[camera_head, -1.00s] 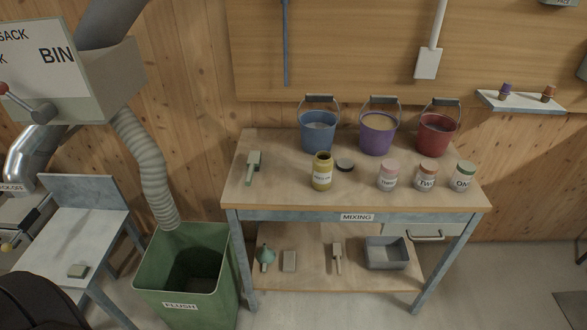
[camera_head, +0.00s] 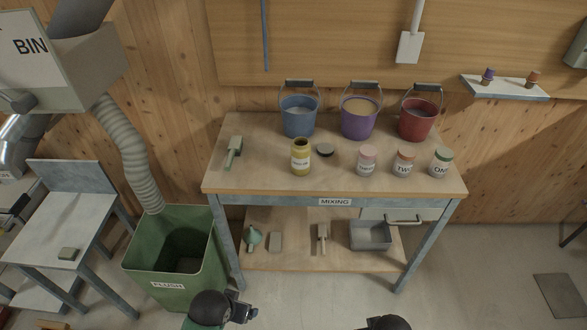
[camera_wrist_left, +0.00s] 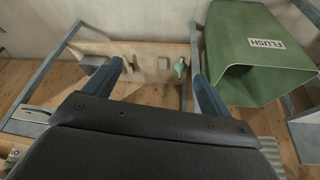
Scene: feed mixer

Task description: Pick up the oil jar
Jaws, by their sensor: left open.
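The likely oil jar is the yellow jar (camera_head: 300,157) on the mixing table, open at the top, with a label too small to read surely. My left gripper (camera_head: 243,308) is low in front of the table, well below and apart from the jar. In the left wrist view its two blue fingers (camera_wrist_left: 158,85) are spread apart with nothing between them. A dark part of my right arm shows at the bottom edge of the head view; its gripper is out of sight.
The mixing table (camera_head: 240,183) also holds blue (camera_head: 299,122), purple (camera_head: 358,124) and red (camera_head: 417,125) buckets, a scoop (camera_head: 234,152), and three labelled jars on the right. A green flush bin (camera_head: 150,265) stands left of the table. The lower shelf holds a grey tray (camera_head: 370,236).

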